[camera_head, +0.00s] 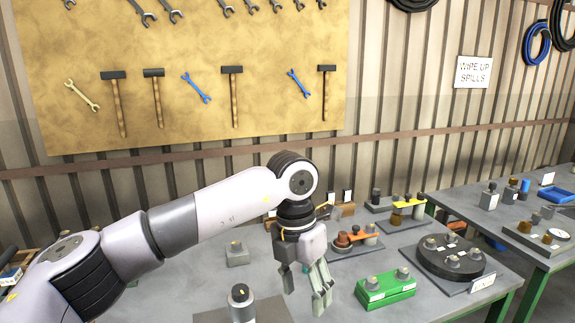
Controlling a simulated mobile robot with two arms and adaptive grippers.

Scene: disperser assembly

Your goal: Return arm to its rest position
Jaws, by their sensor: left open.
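My left arm comes in from the left and reaches over the workbench (190,290). My left gripper (306,289) hangs from its wrist with the fingers pointing down. It is open, and I see nothing held between its fingers. The fingers are in front of the bench top, to the left of a green block (385,290) with grey round parts on it. I cannot tell how high above the bench the fingertips are. My right gripper is not in view.
A black round plate (450,258) with several parts lies at the right. A second table (520,215) stands further right. Tools hang on the yellow board (200,120).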

